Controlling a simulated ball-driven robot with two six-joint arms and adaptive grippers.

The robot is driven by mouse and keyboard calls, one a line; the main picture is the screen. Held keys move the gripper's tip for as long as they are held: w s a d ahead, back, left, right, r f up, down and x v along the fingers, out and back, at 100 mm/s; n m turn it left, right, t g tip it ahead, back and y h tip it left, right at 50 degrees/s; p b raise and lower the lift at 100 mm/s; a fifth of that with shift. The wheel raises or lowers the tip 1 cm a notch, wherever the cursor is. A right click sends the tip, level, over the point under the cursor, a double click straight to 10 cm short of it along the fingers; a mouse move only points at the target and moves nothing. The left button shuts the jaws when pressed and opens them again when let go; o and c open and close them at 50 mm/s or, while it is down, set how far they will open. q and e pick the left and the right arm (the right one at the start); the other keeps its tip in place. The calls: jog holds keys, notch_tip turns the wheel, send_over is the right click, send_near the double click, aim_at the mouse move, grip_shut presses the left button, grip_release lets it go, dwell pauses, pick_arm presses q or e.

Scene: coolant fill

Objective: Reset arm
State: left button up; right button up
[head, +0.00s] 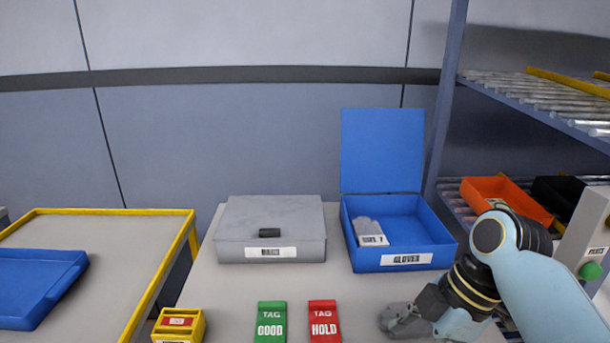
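My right arm comes in from the lower right, bent at a dark joint. Its gripper (400,321) is low over the front right of the table, to the right of the red HOLD tag. The gripper is small and seen side-on, so its fingers cannot be told apart. My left gripper and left arm are out of view.
A rack (445,100) with an orange bin (505,198) stands right.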

jog(key=s+d+f+m+g+h+b, duration=0.15)
jog(key=s+f+b, duration=0.25)
jog(key=s+f, duration=0.55)
jog(key=s+d+f+m+g+b, duration=0.1)
jog(key=s+d+f+m+b, duration=0.25)
jog(key=f, duration=1.15)
jog(key=s+d+f+m+g+h+b, duration=0.15)
jog(key=s+f+b, duration=0.25)
jog(key=s+f, duration=0.55)
pick_arm(q)
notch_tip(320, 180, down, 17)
jog(key=b, duration=0.5)
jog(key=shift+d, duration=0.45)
pick_arm(e)
jog(key=s+d+f+m+t, duration=0.1)
jog(key=s+d+f+m, duration=0.2)
jog(key=f, duration=0.3)
jog(key=s+d+f+m+t+h, duration=0.1)
jog(key=s+d+f+m+t, duration=0.1)
jog(key=s+f, duration=0.4)
jog(key=s+d+f+m+t+h, duration=0.1)
jog(key=s+d+f+m, duration=0.3)
jog(key=f, duration=0.4)
jog(key=shift+s+d+m+t, duration=0.4)
jog(key=shift+s+m+t, duration=0.2)
jog(key=shift+m, duration=0.65)
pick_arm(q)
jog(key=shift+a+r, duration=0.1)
